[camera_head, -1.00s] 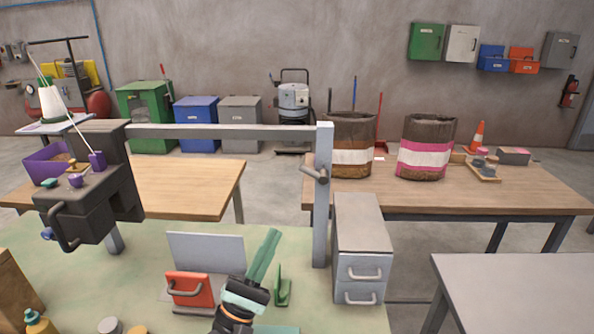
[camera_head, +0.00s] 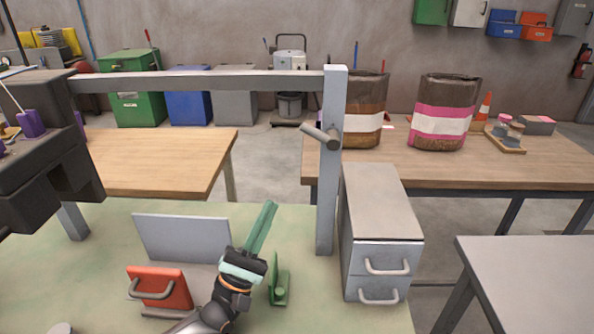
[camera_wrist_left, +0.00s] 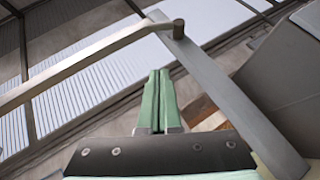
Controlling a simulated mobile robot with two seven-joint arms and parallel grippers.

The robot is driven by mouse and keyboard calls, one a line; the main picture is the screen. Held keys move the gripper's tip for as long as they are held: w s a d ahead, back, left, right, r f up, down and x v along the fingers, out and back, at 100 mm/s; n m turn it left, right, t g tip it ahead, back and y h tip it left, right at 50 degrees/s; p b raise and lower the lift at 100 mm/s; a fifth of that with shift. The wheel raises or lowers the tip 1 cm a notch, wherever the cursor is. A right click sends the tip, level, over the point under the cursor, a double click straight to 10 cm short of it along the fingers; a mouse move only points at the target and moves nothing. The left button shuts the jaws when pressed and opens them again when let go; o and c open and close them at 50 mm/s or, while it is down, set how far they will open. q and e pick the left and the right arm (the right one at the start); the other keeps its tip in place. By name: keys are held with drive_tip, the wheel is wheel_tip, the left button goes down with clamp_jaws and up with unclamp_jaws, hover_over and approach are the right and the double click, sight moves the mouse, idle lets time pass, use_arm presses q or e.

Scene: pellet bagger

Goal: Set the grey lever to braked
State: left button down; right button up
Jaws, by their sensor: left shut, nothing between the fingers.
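The grey lever (camera_head: 321,136) is a short rod on the upper part of the grey upright post (camera_head: 329,200). It points left and slightly up from its pivot. In the left wrist view a dark stub (camera_wrist_left: 178,29), probably part of the lever, shows near the top of the post (camera_wrist_left: 235,100). My left gripper (camera_head: 268,207) has green fingers, shut and empty, pointing up. It is below and left of the lever, apart from it. Its fingers also show in the left wrist view (camera_wrist_left: 158,78). My right gripper is not in view.
A grey crossbar (camera_head: 200,81) runs left from the post to a dark machine (camera_head: 50,150). A grey drawer unit (camera_head: 380,215) stands right of the post. An orange-red handled box (camera_head: 160,288), a grey panel (camera_head: 182,238) and a green bracket (camera_head: 279,285) are near my left gripper.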

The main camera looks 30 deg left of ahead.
use_arm(q)
drive_tip(key=p, duration=0.3)
approach(318, 132)
drive_tip(key=w+a, duration=0.3)
drive_tip(key=w, duration=0.2)
drive_tip(key=shift+d+r+p, duration=0.4)
drive_tip(key=shift+r+p, duration=0.05)
drive_tip(key=shift+r, duration=0.45)
drive_tip(key=shift+d+r+p, duration=0.45)
drive_tip(key=shift+r, duration=0.4)
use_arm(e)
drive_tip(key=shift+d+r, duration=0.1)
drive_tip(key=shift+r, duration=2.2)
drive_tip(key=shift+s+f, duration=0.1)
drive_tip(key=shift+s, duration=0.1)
